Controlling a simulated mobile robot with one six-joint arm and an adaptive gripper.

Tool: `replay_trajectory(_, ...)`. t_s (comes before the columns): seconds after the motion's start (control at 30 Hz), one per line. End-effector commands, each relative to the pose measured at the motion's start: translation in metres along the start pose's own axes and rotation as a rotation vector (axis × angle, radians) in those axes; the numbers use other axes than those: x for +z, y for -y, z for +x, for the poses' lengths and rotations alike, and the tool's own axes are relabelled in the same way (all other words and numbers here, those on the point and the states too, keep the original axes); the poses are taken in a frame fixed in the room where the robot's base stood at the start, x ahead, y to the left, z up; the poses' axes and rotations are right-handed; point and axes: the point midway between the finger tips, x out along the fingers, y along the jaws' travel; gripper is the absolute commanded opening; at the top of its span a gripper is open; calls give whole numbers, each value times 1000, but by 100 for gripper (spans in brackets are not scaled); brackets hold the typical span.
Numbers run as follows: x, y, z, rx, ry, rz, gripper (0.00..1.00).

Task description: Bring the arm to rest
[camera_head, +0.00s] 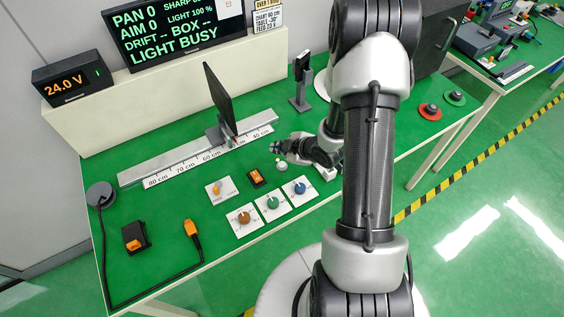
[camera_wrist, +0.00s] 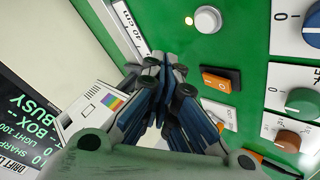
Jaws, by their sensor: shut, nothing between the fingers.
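My arm (camera_head: 368,160) stands raised in the middle of the head view and reaches down behind itself to the green bench. My gripper (camera_head: 278,147) is low over the bench, near the ruled rail and the white round button (camera_head: 281,165). In the wrist view, my gripper (camera_wrist: 163,62) has its fingers together with nothing between them. The white button (camera_wrist: 207,19) is above and right of the fingertips there, with a small yellow light beside it. An orange rocker switch (camera_wrist: 217,80) is right of the fingers. I cannot tell whether the fingertips touch anything.
A dark upright panel (camera_head: 218,98) stands on the ruled rail (camera_head: 165,168), close to my gripper. Brown, green and blue knobs (camera_head: 273,203) lie toward the bench's front. A small stand (camera_head: 301,88) is behind. A black cable with an orange connector (camera_head: 192,229) lies at left.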

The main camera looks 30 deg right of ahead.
Motion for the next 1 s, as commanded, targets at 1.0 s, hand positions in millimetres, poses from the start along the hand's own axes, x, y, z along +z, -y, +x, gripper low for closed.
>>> replay_trajectory(1.0,-42,-61,-68,67,215,105,0)
